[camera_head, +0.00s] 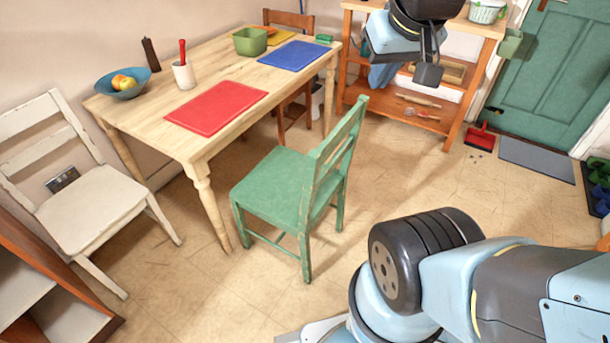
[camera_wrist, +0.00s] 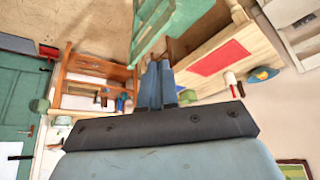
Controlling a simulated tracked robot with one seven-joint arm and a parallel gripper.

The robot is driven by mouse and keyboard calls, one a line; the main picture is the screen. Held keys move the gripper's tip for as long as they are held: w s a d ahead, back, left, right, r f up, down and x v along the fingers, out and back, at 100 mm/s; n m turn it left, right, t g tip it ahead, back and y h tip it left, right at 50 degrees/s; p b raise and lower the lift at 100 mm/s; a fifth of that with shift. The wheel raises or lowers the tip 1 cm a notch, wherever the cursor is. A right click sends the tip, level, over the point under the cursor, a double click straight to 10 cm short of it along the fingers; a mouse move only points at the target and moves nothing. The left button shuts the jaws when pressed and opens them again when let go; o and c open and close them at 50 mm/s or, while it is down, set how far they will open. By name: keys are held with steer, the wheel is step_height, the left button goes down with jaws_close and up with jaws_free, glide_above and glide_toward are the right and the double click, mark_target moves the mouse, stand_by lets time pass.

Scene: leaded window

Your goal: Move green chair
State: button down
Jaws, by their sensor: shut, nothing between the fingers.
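The green chair (camera_head: 278,186) stands upright on the tiled floor by the table's near right corner. Its slatted backrest is on the right and its seat faces the table. In the wrist view, part of the green chair (camera_wrist: 150,30) shows at the top middle, cut by the frame edge. My gripper (camera_head: 380,84) hangs at the top of the head view, up and to the right of the chair, in front of the shelf. Its blue fingers are together and empty. In the wrist view my gripper (camera_wrist: 157,66) overlaps the chair's edge in the picture; I see no grip on it.
The wooden table (camera_head: 140,117) holds a red mat (camera_head: 216,107), blue mat (camera_head: 294,55) and bowl (camera_head: 123,84). A white chair (camera_head: 95,205) stands left, a brown chair (camera_head: 290,20) behind the table. A wooden shelf (camera_head: 458,107) stands behind my gripper. Floor right of the green chair is clear.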

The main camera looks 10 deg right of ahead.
mark_target(335, 164)
stand_by(0.4)
